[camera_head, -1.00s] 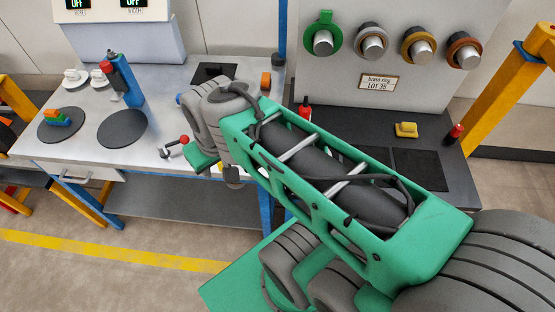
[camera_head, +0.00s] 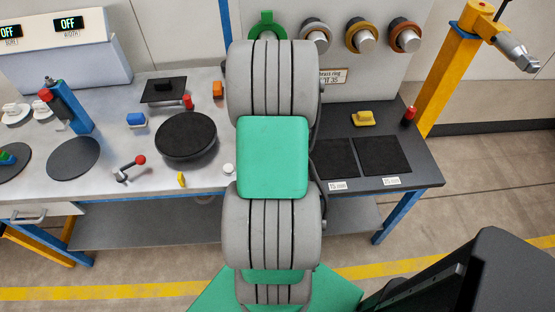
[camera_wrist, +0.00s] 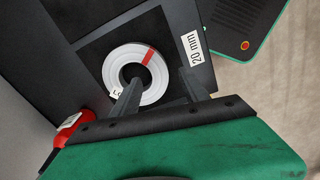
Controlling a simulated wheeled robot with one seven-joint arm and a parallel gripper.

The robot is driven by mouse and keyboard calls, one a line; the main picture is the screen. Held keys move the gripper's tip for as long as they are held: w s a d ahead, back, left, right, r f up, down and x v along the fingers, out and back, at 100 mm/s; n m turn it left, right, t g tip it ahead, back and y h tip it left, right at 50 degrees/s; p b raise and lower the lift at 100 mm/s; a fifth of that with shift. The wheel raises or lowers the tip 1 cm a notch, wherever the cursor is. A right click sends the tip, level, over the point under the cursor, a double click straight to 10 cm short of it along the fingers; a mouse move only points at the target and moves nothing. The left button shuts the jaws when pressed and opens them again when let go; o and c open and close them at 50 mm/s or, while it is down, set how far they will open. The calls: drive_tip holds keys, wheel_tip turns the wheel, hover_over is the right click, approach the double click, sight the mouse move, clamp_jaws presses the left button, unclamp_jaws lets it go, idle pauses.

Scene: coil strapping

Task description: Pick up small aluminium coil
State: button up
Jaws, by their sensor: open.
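A pale, silvery coil (camera_wrist: 109,57) with a red band and a small label lies flat on a dark square mat (camera_wrist: 92,47) in the wrist view. A "20 mm" tag (camera_wrist: 190,47) sits beside the mat. My gripper (camera_wrist: 159,76) is open. One fingertip overlaps the coil's centre hole and the other is just outside its right rim, so the ring wall lies between them in the picture. I cannot tell how far down the tips reach. In the head view my arm hides the gripper, and the coil does not show.
In the wrist view a red object (camera_wrist: 72,128) lies close at the lower left. In the head view two bare dark mats (camera_head: 381,155) lie right of my arm, with a yellow block (camera_head: 363,118) and a red-topped item (camera_head: 410,113) behind. A rack of rings (camera_head: 360,37) stands at the back.

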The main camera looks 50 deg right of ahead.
wheel_tip(320, 180, down, 4)
drive_tip(key=shift+f, duration=0.2)
drive_tip(key=shift+c, duration=0.3)
drive_tip(key=shift+w, duration=0.1)
clamp_jaws()
drive_tip(key=shift+r, duration=0.1)
idle(0.8)
